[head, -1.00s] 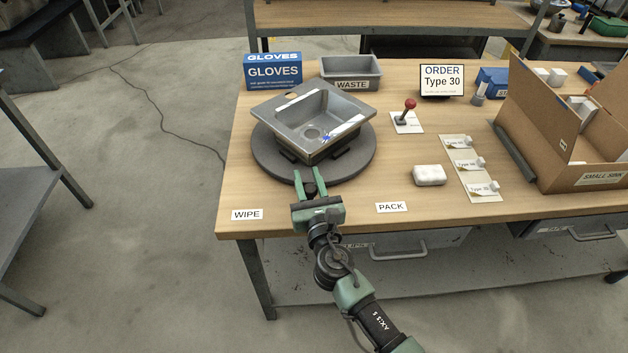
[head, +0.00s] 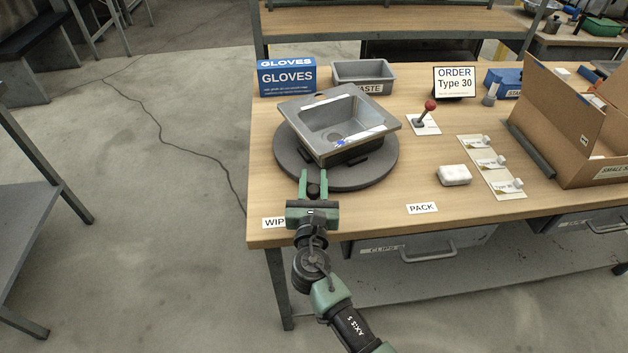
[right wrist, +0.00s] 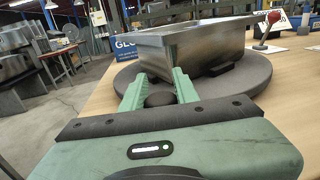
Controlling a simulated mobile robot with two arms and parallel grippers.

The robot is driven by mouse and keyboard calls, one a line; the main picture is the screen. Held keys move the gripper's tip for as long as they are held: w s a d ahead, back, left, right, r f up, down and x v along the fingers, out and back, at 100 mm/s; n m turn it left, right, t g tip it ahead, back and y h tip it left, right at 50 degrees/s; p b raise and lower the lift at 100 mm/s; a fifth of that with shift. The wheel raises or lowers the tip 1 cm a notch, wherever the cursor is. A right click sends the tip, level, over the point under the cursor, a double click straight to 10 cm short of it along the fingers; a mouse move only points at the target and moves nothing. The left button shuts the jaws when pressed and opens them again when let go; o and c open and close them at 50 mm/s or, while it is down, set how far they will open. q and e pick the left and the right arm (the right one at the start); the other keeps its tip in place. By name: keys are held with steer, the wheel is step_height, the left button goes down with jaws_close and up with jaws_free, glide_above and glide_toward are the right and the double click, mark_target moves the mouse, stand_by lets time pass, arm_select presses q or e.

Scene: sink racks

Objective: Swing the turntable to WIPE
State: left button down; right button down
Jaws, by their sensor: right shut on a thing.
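The grey round turntable (head: 385,172) sits on the wooden bench; its edge also shows in the right wrist view (right wrist: 252,85). A metal sink (head: 330,122) with white strips and a small blue mark rests tilted on it. My right gripper (head: 313,178) is at the turntable's front-left edge, shut on a dark round knob, which shows between the green fingers in the right wrist view (right wrist: 160,98). The WIPE label (head: 272,223) lies just left of this gripper, its last letter covered. The PACK label (head: 422,208) lies to the right. My left gripper is not in view.
A blue GLOVES box (head: 287,78) and a grey WASTE bin (head: 362,74) stand behind the turntable. A red-knobbed lever (head: 428,108), a white block (head: 454,175), a button strip (head: 488,165) and an open cardboard box (head: 560,120) are to the right.

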steer(key=shift+a, duration=0.1)
steer(key=c, duration=1.1)
jaws_free()
steer(key=shift+o, duration=0.2)
steer(key=shift+s+a, duration=0.1)
steer(key=shift+s, duration=3.8)
